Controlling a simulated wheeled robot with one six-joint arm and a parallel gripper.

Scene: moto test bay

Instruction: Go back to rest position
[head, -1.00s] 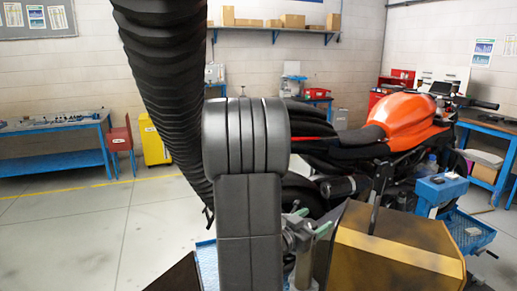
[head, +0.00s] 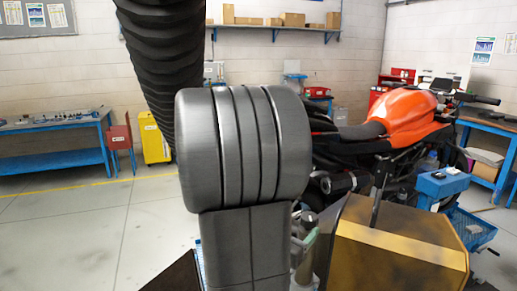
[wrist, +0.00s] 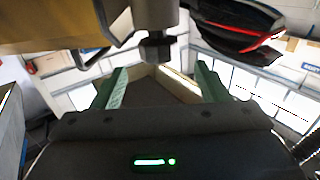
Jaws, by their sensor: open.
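My gripper (wrist: 160,84) shows in the wrist view with its two green fingers spread well apart, so it is open. I see nothing clamped between the fingers. In the head view, my dark arm link stands large in the middle and hides most of the gripper; only a bit of green shows low, just right of the link. The orange and black motorcycle (head: 405,118) stands to the right, behind my arm. A dark part with a red line (wrist: 238,30), which looks like its tail, shows at the top right of the wrist view.
A brown box-like block with a yellow band (head: 400,240) stands close at the lower right. A blue stand (head: 442,186) is beyond it. A blue workbench (head: 60,160), red box and yellow cabinet (head: 153,140) are at the left. The floor at left is clear.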

